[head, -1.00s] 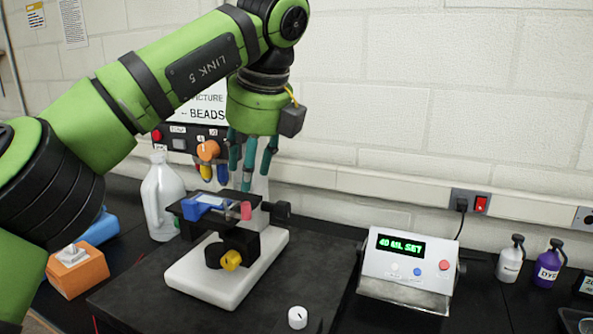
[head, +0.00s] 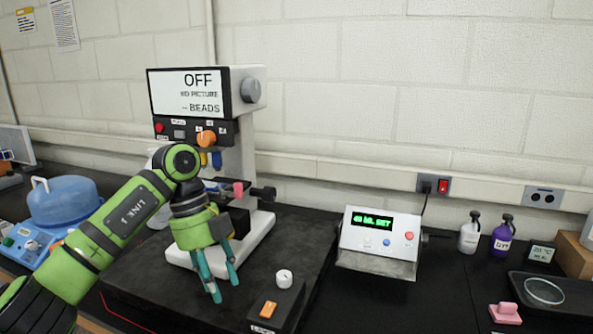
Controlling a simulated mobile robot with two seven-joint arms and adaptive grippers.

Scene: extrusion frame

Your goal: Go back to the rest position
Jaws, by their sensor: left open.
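My left gripper (head: 222,290) hangs in front of the microscope-like machine, its teal fingers pointing down and apart. It is open and nothing shows between the fingers. The green left arm comes in from the lower left and partly covers the machine's white base (head: 262,226) and stage. The machine's screen (head: 203,92) reads OFF, NO PICTURE and BEADS. My right gripper does not show.
A dispenser reading 40 ML SET (head: 380,243) stands right. A blue-lidded device (head: 66,203) stands left. Bench between dispenser and pink object (head: 505,314) is clear.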

